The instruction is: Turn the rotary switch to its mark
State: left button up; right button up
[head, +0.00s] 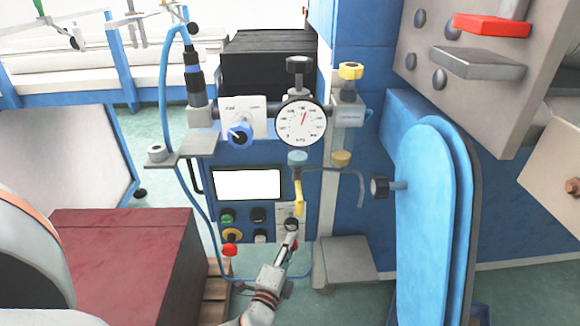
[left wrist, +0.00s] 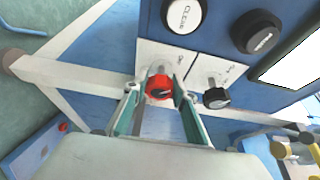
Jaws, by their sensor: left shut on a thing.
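A red rotary switch knob (left wrist: 159,88) sits on a white label plate in the left wrist view, between the fingers of my left gripper (left wrist: 158,90). The gripper is shut on this knob. In the head view my left gripper (head: 289,242) reaches up from below to the lower right of the blue control panel and mostly hides the red knob. A second, black rotary knob (left wrist: 215,97) is beside it on its own white plate; it also shows just above the gripper in the head view (head: 292,224). The marks around the red knob are too small to read. My right gripper is out of view.
A round gauge (head: 301,123) and a blue knob (head: 240,135) are above. A grey ledge (head: 346,260) juts out at the lower right. A dark red block (head: 120,260) stands left.

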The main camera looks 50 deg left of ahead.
pick_arm(q)
jog(key=o, duration=1.1)
jog(key=v, duration=1.2)
